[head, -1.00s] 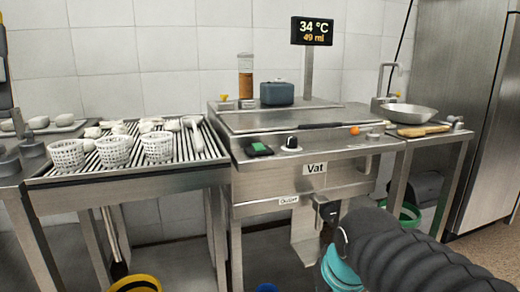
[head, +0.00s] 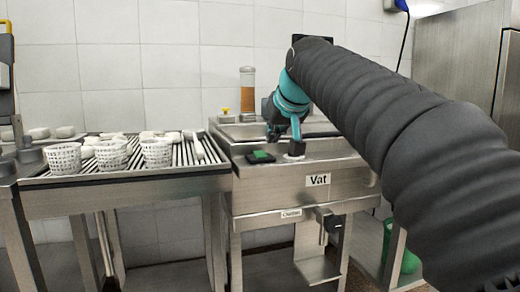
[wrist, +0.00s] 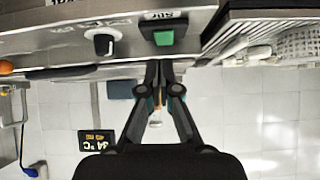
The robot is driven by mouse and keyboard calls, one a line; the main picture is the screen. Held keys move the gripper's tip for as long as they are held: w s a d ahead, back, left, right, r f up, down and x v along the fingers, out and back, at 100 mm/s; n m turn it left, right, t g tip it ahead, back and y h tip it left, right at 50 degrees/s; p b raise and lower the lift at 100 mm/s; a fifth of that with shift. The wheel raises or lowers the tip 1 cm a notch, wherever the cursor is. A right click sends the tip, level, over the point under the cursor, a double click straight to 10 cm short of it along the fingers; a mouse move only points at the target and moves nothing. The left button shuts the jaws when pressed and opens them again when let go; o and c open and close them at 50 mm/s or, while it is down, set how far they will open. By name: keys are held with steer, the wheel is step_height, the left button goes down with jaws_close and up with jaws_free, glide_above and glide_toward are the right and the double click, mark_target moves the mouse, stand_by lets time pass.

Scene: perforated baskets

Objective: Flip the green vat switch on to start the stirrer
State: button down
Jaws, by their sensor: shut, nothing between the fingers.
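The green switch (head: 261,156) sits in a dark housing on the front panel of the steel vat (head: 330,202), left of the knob. In the wrist view the switch (wrist: 164,38) is just beyond my fingertips, with the black-and-white knob (wrist: 103,40) beside it. My gripper (wrist: 158,68) is shut and empty, its fingertips pointing at the panel near the switch. In the head view my gripper (head: 272,138) is above the panel, close to the switch and knob. I cannot tell whether the fingertips touch the switch. My arm hides the right part of the vat.
Perforated white baskets (head: 158,153) stand on a ribbed draining table (head: 120,178) to the left. An amber-filled cylinder (head: 247,90) stands behind the vat. The display (wrist: 97,141) shows in the wrist view. A green bucket (head: 410,262) is under the right side.

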steer(key=shift+n+t, duration=0.3)
steer(key=shift+t, duration=0.1)
steer(key=r, duration=0.3)
steer(key=s+r, duration=0.1)
steer(key=r, duration=0.1)
steer(key=shift+s+a+r, duration=0.1)
steer(key=shift+r, duration=0.3)
steer(key=b, duration=0.1)
glide_above(261, 155)
steer(key=f, duration=0.6)
steer(key=shift+s, duration=0.2)
step_height(261, 155, down, 2)
steer(key=shift+w+f+b, duration=0.15)
steer(key=shift+f+b, duration=0.1)
steer(key=shift+b, duration=0.45)
steer(key=shift+w+f, duration=0.15)
steer(key=shift+f, duration=0.5)
